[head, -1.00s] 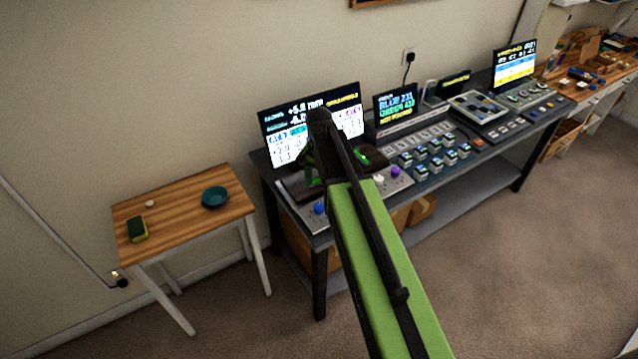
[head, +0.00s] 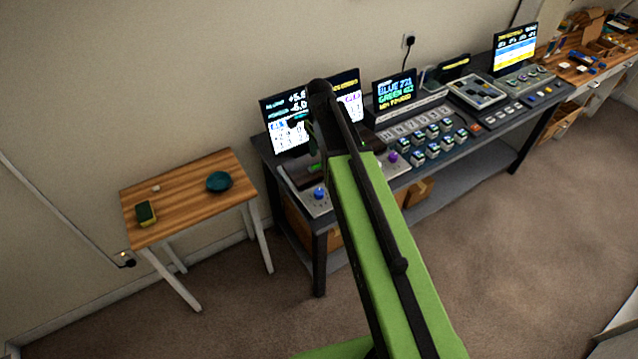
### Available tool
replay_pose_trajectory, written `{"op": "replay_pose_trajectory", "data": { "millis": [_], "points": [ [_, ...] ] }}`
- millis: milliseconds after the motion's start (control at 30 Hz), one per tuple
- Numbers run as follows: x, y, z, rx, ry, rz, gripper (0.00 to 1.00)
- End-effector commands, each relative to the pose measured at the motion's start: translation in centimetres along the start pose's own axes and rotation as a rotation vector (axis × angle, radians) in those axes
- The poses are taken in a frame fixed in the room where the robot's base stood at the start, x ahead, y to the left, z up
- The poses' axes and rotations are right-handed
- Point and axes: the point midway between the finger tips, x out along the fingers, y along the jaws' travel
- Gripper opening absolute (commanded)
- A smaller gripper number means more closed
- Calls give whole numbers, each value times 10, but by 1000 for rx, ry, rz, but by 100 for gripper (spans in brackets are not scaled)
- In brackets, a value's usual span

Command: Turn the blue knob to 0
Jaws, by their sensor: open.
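The blue knob (head: 319,193) sits on a light grey panel (head: 316,206) at the near left corner of the dark desk. Its pointer and scale are too small to read. My arm rises from the bottom and bends down over the desk. My gripper (head: 316,160) is open and small in view, partly hidden by my arm. It appears above and behind the blue knob, apart from it. A purple knob (head: 393,157) stands further right, beyond my arm.
Monitors (head: 288,122) stand along the back of the desk (head: 440,166), with several button blocks (head: 432,140) in front. A wooden side table (head: 180,208) at left holds a teal bowl (head: 219,181) and a sponge (head: 146,213). Carpet (head: 500,250) at right is clear.

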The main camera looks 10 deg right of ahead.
Motion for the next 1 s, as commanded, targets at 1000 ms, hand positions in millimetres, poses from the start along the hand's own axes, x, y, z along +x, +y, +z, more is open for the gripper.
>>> {"op": "replay_pose_trajectory", "data": {
  "millis": [1000],
  "points": [
    [142,-1,0,76,-1,0,56]
  ]
}}
